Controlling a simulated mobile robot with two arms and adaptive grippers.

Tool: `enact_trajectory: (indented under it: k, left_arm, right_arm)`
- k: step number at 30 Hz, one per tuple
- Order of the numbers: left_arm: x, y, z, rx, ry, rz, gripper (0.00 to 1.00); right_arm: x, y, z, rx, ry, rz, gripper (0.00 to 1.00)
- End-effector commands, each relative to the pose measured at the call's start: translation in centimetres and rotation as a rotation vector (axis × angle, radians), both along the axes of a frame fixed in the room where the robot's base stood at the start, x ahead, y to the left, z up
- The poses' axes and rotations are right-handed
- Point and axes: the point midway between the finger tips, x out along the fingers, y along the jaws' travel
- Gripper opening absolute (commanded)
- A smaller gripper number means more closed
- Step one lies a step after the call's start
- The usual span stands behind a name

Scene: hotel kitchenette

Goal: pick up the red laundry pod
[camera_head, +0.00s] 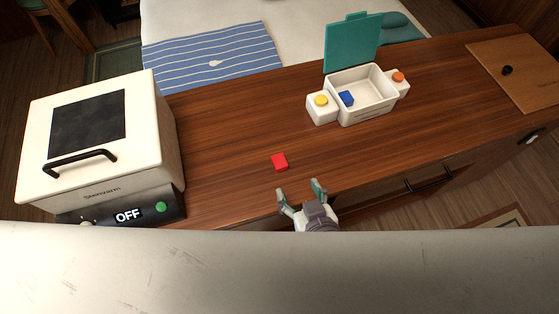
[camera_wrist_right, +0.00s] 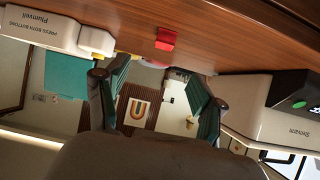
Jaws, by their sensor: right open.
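The red laundry pod (camera_head: 279,161) lies on the brown wooden counter (camera_head: 225,130), left of the middle. It also shows in the right wrist view (camera_wrist_right: 166,39), near the top middle and beyond the fingertips. My right gripper (camera_head: 299,189) is open and empty at the counter's front edge, just below and right of the pod in the head view. Its two teal fingers show apart in the right wrist view (camera_wrist_right: 158,80), and neither touches the pod. My left gripper is not in view.
A white steamer box (camera_head: 145,155) stands at the left, its panel reading OFF. A white container (camera_head: 368,112) with a raised teal lid (camera_head: 351,43) holds a blue pod (camera_head: 346,98). A yellow button (camera_head: 321,100) and orange button (camera_head: 398,76) flank it. Counter around the red pod is clear.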

Motion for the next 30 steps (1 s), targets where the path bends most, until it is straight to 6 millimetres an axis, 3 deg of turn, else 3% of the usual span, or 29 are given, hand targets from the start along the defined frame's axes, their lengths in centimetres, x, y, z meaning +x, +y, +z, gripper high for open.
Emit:
enact_trajectory:
  k: [4,12,30]
  left_arm:
    - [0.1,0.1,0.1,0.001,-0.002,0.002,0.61]
    - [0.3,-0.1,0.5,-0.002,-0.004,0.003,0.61]
    - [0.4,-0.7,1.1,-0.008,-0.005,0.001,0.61]
  right_arm:
    - [1.1,1.3,0.1,0.014,-0.037,0.012,0.68]
    - [5.5,2.7,-2.5,0.013,-0.037,0.013,0.68]
    - [10.7,4.2,-6.5,0.014,-0.034,0.012,0.68]
